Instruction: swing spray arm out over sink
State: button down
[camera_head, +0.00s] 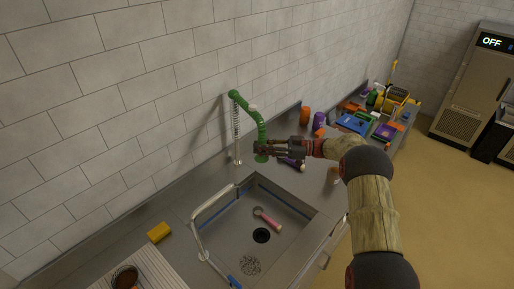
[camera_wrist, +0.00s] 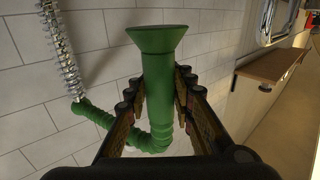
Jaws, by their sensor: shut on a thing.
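The green spray arm (camera_head: 246,107) rises beside the tiled wall on a silver spring-wrapped post (camera_head: 237,125) and bends down towards the right. Its spray head (camera_head: 261,157) hangs beyond the back edge of the sink (camera_head: 290,205). My gripper (camera_head: 259,149) comes in from the right and is shut on the spray head. In the wrist view, the flared green spray head (camera_wrist: 157,42) stands between both fingers (camera_wrist: 158,82). The coiled spring (camera_wrist: 64,50) shows at left there. The fingers hide part of the head in the head view.
A bent pale metal tube (camera_head: 196,232) stands at the sink's left side. A yellow sponge (camera_head: 159,232) is left. Bottles and trays (camera_head: 354,122) crowd the right counter.

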jog(key=c, duration=1.6)
grip_release()
jog(key=shift+s, duration=0.1)
jog(key=shift+o, duration=0.5)
jog(key=shift+d, duration=0.1)
jog(key=s+d, duration=0.1)
jog(key=d, duration=1)
jog(key=shift+s+d, duration=0.25)
jog(key=shift+d, duration=0.15)
